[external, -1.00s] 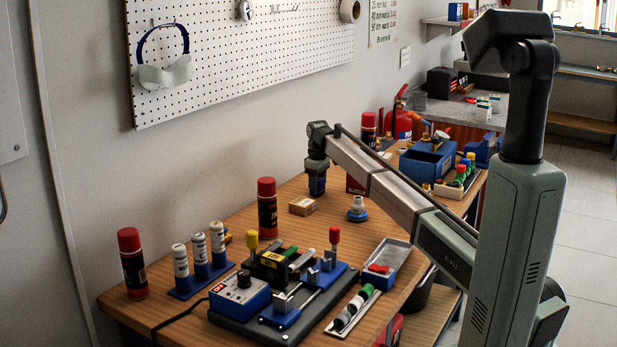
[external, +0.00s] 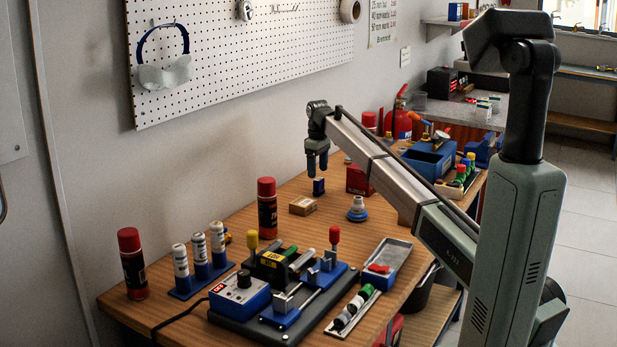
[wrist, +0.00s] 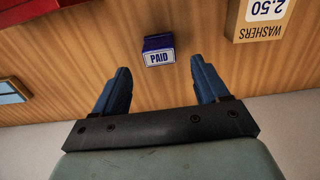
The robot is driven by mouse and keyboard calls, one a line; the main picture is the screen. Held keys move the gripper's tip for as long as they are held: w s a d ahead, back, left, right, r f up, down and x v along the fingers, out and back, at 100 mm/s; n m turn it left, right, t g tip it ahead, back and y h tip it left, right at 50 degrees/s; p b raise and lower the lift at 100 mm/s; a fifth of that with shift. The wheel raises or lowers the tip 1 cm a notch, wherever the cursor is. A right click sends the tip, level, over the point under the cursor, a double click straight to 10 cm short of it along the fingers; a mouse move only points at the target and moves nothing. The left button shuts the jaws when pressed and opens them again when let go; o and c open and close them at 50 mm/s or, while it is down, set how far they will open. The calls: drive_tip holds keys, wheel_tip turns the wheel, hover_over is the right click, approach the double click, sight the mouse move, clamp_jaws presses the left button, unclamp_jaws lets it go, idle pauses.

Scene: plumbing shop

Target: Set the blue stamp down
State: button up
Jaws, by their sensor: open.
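The blue stamp (external: 318,187) stands on the wooden bench, just left of the red box and behind the small cardboard box. In the wrist view the stamp (wrist: 159,50) shows a white face marked PAID, and it sits on the wood beyond my fingertips, between their lines. My gripper (external: 317,170) is above the stamp in the external view, its fingers pointing down. In the wrist view my gripper (wrist: 158,80) is open and empty, with clear space between its two fingers and the stamp.
A cardboard washers box (wrist: 262,18) lies near the stamp; it also shows in the external view (external: 302,206). A red box (external: 359,180) stands to the right. The wall is close behind.

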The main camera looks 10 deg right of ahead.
sight(318, 179)
drive_tip(key=shift+r, duration=2.7)
